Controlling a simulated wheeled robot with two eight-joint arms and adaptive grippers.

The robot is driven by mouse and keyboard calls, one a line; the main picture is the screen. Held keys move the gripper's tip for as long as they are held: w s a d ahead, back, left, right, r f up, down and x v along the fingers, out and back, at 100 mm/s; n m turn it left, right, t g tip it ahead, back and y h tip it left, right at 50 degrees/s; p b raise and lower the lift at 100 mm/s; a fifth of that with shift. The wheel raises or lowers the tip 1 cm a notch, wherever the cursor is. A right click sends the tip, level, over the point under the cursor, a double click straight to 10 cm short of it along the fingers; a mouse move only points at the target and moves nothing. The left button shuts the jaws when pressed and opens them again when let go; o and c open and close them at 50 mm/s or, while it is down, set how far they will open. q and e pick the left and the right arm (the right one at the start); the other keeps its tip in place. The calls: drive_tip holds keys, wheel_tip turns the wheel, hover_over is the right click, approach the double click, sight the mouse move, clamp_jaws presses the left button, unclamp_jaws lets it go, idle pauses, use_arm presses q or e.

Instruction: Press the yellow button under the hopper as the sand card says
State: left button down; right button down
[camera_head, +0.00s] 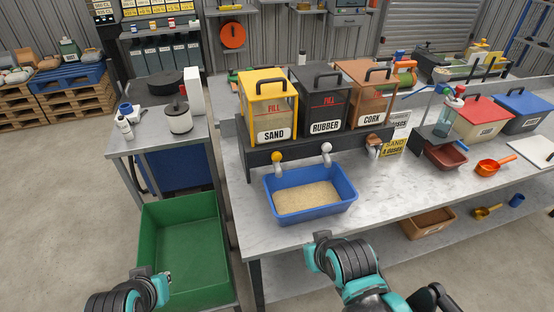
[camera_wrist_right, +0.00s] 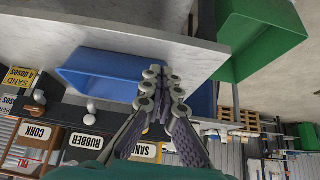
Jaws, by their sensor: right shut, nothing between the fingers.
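The yellow-framed sand hopper (camera_head: 268,118) stands on a dark stand, with the yellow button (camera_head: 277,157) below its front. The yellow sand card (camera_head: 391,146) reads "SAND 4 DOSES" and stands at the right end of the stand; it also shows inverted in the right wrist view (camera_wrist_right: 20,78). A blue tub (camera_head: 341,203) holding sand (camera_head: 306,197) sits below the buttons. My right gripper (camera_head: 318,246) is shut and empty near the bench's front edge, apart from the button; its closed fingers show in the wrist view (camera_wrist_right: 160,80). My left gripper (camera_head: 163,284) is over the green bin, its fingers unclear.
The rubber hopper (camera_head: 322,108) and cork hopper (camera_head: 368,104) stand alongside, with a white button (camera_head: 326,148) and a brown button (camera_head: 373,141) below. A green bin (camera_head: 181,220) stands left of the bench. The bench front right of the tub is clear.

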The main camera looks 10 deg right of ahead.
sight(277, 157)
drive_tip(key=shift+w+r, duration=0.1)
drive_tip(key=w+r+m+t+y+p, duration=0.1)
drive_tip(key=w+m+y+p, duration=0.3)
drive_tip(key=w+m+p, duration=0.5)
drive_tip(key=w+m, duration=0.1)
drive_tip(key=w, duration=0.9)
drive_tip(key=shift+w+d+r+m+t, duration=0.15)
drive_tip(key=shift+w+r+m+t, duration=0.15)
drive_tip(key=shift+w+r, duration=0.1)
drive_tip(key=w, duration=0.6)
drive_tip(key=shift+w, duration=1.35)
drive_tip(key=shift+w, duration=0.1)
